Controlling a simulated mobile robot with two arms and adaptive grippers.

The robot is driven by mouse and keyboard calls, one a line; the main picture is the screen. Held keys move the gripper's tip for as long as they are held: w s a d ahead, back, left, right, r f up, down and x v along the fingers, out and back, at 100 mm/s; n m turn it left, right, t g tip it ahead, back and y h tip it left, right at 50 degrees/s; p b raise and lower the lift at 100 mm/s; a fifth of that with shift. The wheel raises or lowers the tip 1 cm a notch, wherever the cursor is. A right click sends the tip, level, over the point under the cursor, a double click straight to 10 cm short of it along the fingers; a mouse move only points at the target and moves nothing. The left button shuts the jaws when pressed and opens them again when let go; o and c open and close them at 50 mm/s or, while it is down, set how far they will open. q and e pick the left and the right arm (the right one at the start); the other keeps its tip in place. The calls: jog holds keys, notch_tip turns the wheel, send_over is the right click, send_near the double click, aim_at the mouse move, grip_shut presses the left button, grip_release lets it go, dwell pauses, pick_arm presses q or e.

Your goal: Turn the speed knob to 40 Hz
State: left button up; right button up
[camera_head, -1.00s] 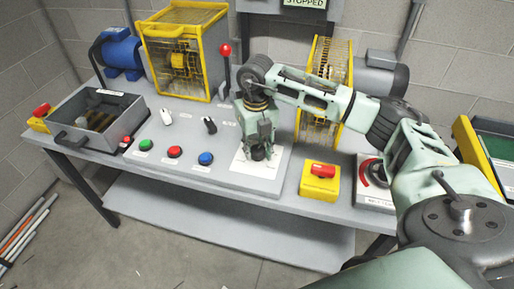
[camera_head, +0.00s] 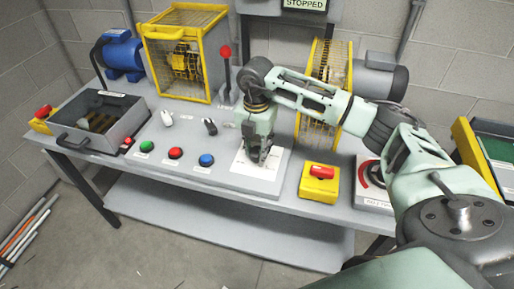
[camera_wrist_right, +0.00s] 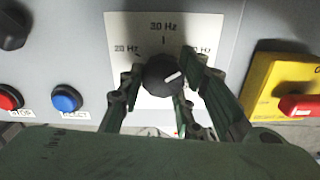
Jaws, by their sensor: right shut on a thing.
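My right gripper (camera_wrist_right: 164,80) is shut on the knob, one finger on each side. In the head view the right gripper (camera_head: 258,160) points down over the plate (camera_head: 245,166) and hides the knob. My left gripper is not in view.
Green (camera_head: 146,146), red (camera_head: 175,153) and blue (camera_head: 206,160) buttons lie left of the plate. A yellow box with a red switch (camera_head: 320,181) is close on the right. A red-tipped lever (camera_head: 226,70) stands behind. A sign (camera_head: 304,4) reads STOPPED.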

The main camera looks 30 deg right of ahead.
aim_at(255, 151)
jog(key=shift+a+m, duration=0.25)
jog(key=shift+m, duration=0.05)
jog(key=o, duration=1.1)
jog(key=shift+w, duration=0.15)
jog(key=shift+d+r, duration=0.1)
jog(key=shift+r, duration=0.35)
notch_tip(255, 151, up, 11)
jog(key=shift+r, duration=0.1)
